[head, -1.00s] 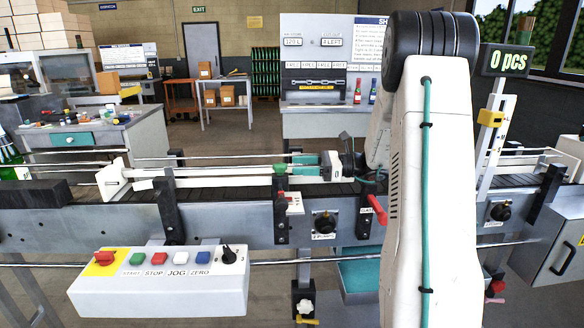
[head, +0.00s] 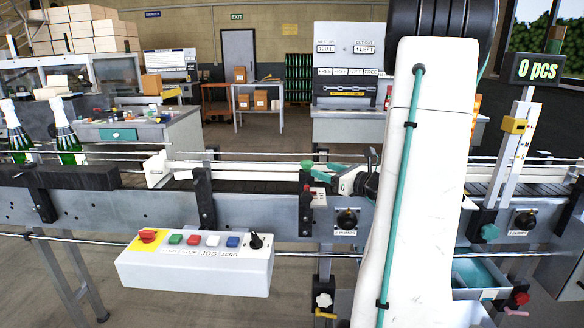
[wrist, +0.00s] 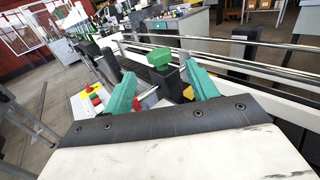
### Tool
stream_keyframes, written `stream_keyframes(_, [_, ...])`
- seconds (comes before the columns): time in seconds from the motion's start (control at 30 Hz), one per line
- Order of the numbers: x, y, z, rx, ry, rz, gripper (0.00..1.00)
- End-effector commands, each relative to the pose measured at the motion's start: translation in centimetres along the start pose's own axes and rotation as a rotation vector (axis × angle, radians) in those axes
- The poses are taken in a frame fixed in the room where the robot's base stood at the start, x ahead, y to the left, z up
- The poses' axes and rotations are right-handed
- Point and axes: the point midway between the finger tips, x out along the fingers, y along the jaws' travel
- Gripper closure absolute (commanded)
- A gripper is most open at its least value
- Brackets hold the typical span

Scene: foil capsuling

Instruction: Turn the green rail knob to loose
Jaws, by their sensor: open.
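The green rail knob (wrist: 159,57) sits on top of a dark post at the conveyor rail. In the wrist view it shows just beyond and between my two teal fingers. My gripper (wrist: 160,88) is open, with a finger on either side of the line to the knob and nothing held. In the head view my gripper (head: 318,168) reaches leftward at rail height, right at the knob's post (head: 306,205). There the fingers and the knob overlap, so I cannot tell whether they touch.
A white control box (head: 195,270) with coloured buttons hangs in front of the conveyor. Green bottles (head: 66,140) stand on the belt at the left. A black pump knob (head: 346,220) is right of the post. A scale post with a yellow block (head: 514,125) stands at the right.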

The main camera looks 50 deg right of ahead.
Motion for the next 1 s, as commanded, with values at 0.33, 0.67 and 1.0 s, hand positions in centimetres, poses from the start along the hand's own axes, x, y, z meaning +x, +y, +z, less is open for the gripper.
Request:
stream_keyframes(0.33, [5.3, 0.2, 0.0, -0.004, -0.001, 0.007, 0.42])
stream_keyframes(0.67, [7.6, 0.2, 0.0, -0.004, 0.0, 0.006, 0.42])
stream_keyframes(1.0, [7.5, 0.2, 0.1, -0.004, -0.001, 0.006, 0.86])
